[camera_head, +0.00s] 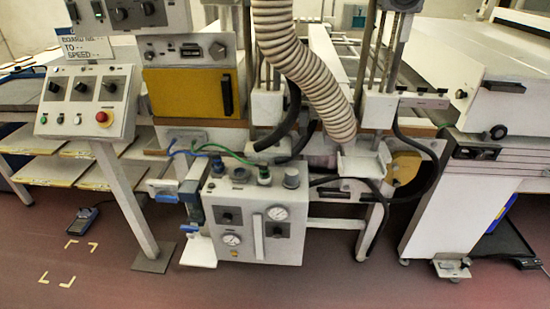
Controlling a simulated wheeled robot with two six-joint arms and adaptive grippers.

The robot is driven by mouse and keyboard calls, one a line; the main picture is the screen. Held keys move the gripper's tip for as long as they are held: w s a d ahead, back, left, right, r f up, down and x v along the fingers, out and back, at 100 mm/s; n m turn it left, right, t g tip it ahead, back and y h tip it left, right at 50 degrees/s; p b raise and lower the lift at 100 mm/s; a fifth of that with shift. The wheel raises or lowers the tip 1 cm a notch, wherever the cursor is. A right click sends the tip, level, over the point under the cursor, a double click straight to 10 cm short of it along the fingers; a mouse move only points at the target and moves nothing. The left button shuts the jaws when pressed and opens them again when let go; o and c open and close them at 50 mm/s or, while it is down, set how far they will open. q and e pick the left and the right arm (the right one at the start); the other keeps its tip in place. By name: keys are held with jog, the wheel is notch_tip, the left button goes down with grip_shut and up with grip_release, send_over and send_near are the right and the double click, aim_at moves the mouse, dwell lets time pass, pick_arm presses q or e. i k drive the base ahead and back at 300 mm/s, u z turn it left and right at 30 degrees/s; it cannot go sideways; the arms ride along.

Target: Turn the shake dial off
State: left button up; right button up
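Several dials show, and I cannot read which one is the shake dial. A tilted grey control panel (88,122) on a post at the left has black knobs, a left one (54,87), a middle one (81,88) and a right one (110,87), above a red button (101,117). Dial settings are too small to tell. Neither gripper is in view.
A ribbed hose (302,70) hangs over the middle, with black cables below it. Shelves with boards (55,170) stand behind the panel post. A white cabinet (458,205) stands at the right.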

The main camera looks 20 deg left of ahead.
aim_at(227, 218)
jog(key=u, duration=1.15)
